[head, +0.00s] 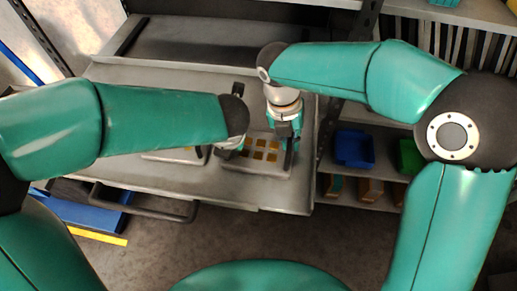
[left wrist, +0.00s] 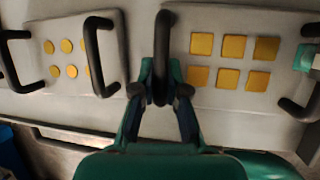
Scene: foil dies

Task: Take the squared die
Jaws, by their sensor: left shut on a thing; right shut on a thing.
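The squared die (left wrist: 235,98) is a pale grey plate with several gold square foils and a dark handle at each side. It also shows in the head view (head: 255,169), lying on the grey cart top. My left gripper (left wrist: 160,92) is shut on its left handle (left wrist: 163,45). In the head view my left arm mostly hides that gripper. My right gripper (head: 287,140) points down at the die's right end and is shut on the right handle (left wrist: 289,106). Only a teal bit of it shows at the left wrist view's right edge.
A die with round gold foils (left wrist: 66,90) lies close to the left, with its own dark handles. The cart (head: 262,196) has a dark push bar (head: 140,205) in front. Blue (head: 353,149) and green (head: 410,155) bins stand on a shelf to the right.

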